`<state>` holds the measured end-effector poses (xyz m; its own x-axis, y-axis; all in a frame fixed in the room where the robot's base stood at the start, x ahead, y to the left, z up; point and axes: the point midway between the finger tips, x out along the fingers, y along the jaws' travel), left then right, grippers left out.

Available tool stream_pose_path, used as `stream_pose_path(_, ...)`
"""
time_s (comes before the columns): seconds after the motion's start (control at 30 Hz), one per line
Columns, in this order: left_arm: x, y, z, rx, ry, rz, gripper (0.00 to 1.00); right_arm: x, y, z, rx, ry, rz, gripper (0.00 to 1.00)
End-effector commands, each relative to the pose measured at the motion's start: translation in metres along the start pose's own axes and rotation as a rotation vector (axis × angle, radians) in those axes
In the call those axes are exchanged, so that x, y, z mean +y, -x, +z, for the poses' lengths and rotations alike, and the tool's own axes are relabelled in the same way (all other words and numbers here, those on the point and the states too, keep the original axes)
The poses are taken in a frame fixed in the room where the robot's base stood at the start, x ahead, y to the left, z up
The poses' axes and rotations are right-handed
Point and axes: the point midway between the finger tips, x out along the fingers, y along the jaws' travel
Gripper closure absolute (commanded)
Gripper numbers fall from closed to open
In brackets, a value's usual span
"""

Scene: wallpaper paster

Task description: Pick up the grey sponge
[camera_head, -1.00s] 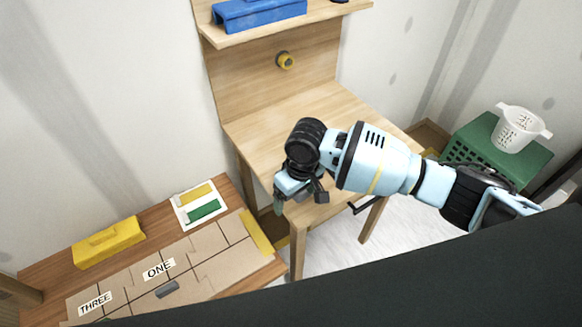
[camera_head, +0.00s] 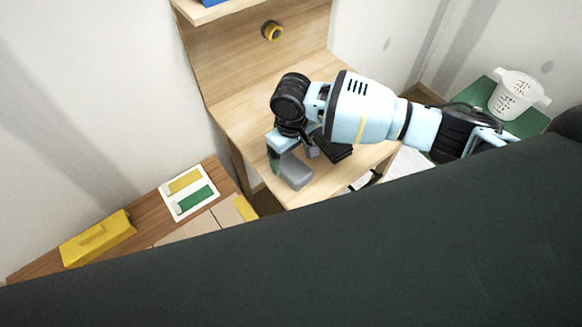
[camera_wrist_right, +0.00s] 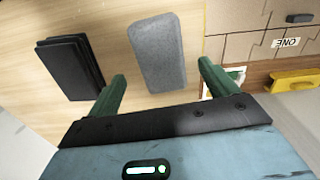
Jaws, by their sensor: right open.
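The grey sponge (camera_wrist_right: 157,52) is a rounded block lying on the light wooden table (camera_wrist_right: 117,17). In the head view the sponge (camera_head: 295,171) lies near the table's front corner, partly below my right gripper (camera_head: 294,150). In the right wrist view my right gripper (camera_wrist_right: 160,88) is open, with a green finger on each side of the sponge's near end. The sponge lies between the finger lines and looks apart from both. My left gripper is not in view.
A black pad stack (camera_wrist_right: 70,67) lies beside the sponge on the table. A lower bench holds a yellow box (camera_head: 97,238) and a white card (camera_head: 189,193) with yellow and green pieces. A white basket (camera_head: 515,95) stands on a green crate (camera_head: 478,112) at right.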

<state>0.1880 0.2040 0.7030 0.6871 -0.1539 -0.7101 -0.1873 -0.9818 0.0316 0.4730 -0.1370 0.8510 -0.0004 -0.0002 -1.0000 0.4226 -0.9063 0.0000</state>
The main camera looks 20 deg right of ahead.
Motion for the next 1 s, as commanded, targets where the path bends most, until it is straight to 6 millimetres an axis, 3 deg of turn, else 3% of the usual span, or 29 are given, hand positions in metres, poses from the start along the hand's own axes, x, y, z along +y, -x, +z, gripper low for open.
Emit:
stream_pose_path(0.33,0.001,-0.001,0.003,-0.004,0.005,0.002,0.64,-0.002,-0.044,-0.002,-0.004,-0.001,0.0,0.15)
stream_pose_path(0.67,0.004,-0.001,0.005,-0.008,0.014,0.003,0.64,-0.002,-0.05,-0.003,0.0,0.0,0.0,0.15)
stream_pose_path(1.0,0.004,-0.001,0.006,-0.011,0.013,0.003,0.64,-0.002,-0.05,-0.003,0.0,-0.001,0.0,0.56)
